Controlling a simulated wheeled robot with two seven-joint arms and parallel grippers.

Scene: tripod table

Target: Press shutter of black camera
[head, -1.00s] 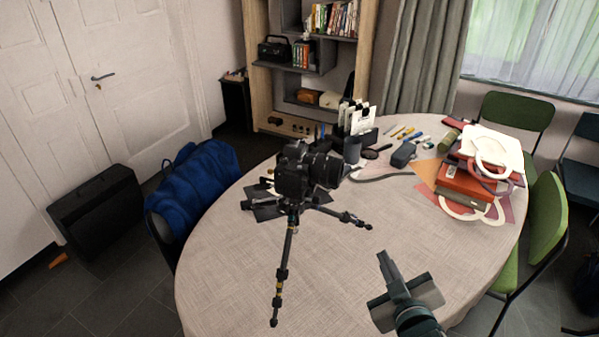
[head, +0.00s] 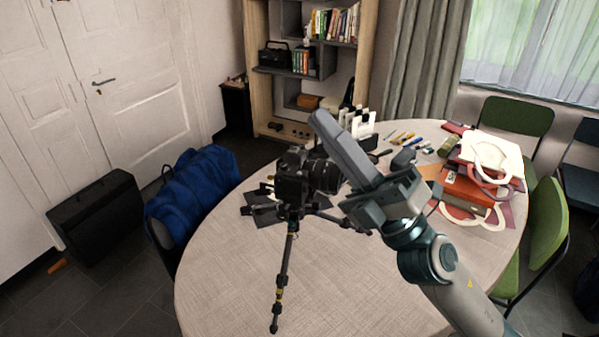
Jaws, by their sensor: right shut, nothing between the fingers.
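The black camera (head: 293,175) stands on a black tripod (head: 284,272) on the round table, its lens (head: 327,176) pointing right. My right gripper (head: 322,122) is shut and empty. Its fingers point up and to the left, and in the picture their tips lie above and to the right of the camera's top. They appear apart from the camera. The shutter button is too small to make out. My left gripper is not in view.
The table (head: 225,270) has bare cloth at the front and left. White file holders (head: 360,125), pens and small items lie behind my right arm. A blue bag (head: 195,190) sits at the left.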

